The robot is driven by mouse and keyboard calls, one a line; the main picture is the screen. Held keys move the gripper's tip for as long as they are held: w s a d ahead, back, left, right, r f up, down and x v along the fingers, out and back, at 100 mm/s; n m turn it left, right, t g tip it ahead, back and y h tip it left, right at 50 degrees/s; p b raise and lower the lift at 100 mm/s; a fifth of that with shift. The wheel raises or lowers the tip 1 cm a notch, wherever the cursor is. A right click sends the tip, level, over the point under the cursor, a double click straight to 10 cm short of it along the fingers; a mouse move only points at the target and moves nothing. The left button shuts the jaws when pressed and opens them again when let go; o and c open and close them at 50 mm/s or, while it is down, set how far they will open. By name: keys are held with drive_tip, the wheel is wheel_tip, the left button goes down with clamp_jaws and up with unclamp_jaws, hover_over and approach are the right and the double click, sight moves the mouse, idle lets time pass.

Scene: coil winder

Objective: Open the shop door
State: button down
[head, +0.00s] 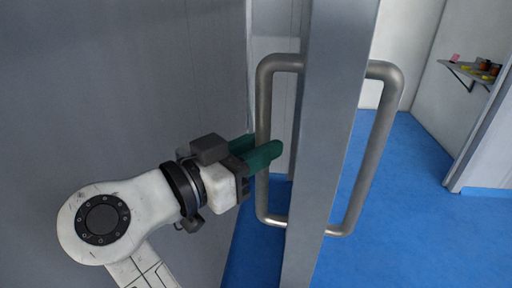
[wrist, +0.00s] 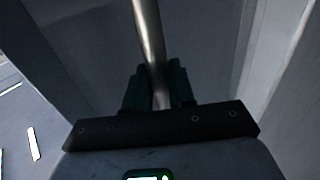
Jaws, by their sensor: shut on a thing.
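The shop door (head: 328,115) is a grey panel seen nearly edge-on in the head view, standing open with blue floor visible on both sides of it. A metal bar handle (head: 264,100) is on its left face, and a matching handle (head: 378,150) is on its right face. My gripper (head: 262,154) has green fingers closed around the upright bar of the left handle. In the wrist view the handle bar (wrist: 149,40) runs down between the two fingers (wrist: 158,88). The fingertips' far side is partly hidden by the bar.
A grey wall or panel (head: 120,80) fills the left, close to my arm. Blue floor (head: 410,220) lies clear to the right of the door.

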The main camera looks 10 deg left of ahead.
drive_tip(key=shift+w+d+r, duration=0.2)
drive_tip(key=shift+w+d, duration=0.15)
drive_tip(key=shift+w, duration=0.1)
drive_tip(key=c, duration=1.4)
unclamp_jaws()
drive_tip(key=o, duration=0.3)
drive_tip(key=shift+w+d+f, duration=0.15)
drive_tip(key=shift+w+d, duration=0.05)
drive_tip(key=shift+w, duration=0.05)
drive_tip(key=shift+o, duration=0.4)
drive_tip(key=shift+s+a, duration=0.2)
